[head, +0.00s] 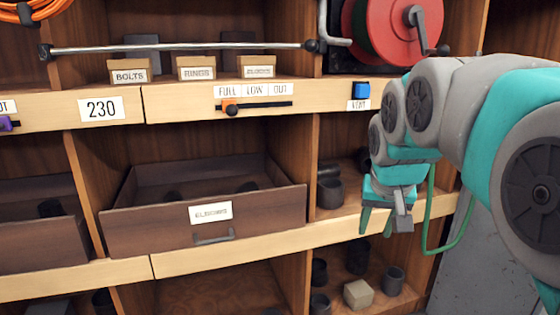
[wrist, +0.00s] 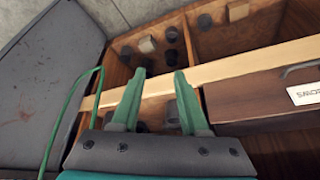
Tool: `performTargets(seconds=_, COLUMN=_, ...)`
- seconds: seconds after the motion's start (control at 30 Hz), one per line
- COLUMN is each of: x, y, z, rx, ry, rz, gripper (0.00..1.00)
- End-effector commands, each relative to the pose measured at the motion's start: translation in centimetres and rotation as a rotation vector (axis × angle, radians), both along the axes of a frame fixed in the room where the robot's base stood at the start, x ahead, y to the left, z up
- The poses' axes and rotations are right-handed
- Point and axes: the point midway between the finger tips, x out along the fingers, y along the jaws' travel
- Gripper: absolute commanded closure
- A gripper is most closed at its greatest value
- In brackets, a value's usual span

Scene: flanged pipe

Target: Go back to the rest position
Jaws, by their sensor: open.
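My gripper (head: 384,222) hangs in front of the shelf unit at the right, pointing down, level with the light wooden shelf edge. In the wrist view my gripper (wrist: 156,92) shows two green fingers spread apart with nothing between them. It is right of the open drawer (head: 130,230) labelled as elbows. The drawer front also shows at the right in the wrist view (wrist: 255,95). The drawer is pulled out and holds a few dark pieces.
Dark pipe fittings (head: 330,192) stand in the compartment behind my gripper. A beige block (head: 358,293) and several dark fittings sit in the compartment below. A slider (head: 229,106), a blue switch (head: 362,90) and a red hose reel (head: 405,25) are above. A grey panel (wrist: 45,80) stands beside the shelf.

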Motion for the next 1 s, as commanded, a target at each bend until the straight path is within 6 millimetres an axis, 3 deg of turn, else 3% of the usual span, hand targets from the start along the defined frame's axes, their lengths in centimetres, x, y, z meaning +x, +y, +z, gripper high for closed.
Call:
performTargets(seconds=0.1, x=-5.5, y=0.9, z=-4.8, rx=0.001, ry=0.13, rz=0.045, gripper=0.56)
performTargets(seconds=0.3, x=-15.2, y=2.1, z=-12.0, rx=0.012, ry=0.335, rz=0.119, gripper=0.56)
performTargets(seconds=0.5, x=-23.9, y=2.8, z=-17.3, rx=0.031, ry=0.505, rz=0.175, gripper=0.56)
performTargets(seconds=0.7, x=-28.0, y=3.1, z=-19.4, rx=0.042, ry=0.582, rz=0.201, gripper=0.56)
performTargets(seconds=1.0, x=-28.4, y=3.2, z=-19.6, rx=0.044, ry=0.589, rz=0.204, gripper=0.56)
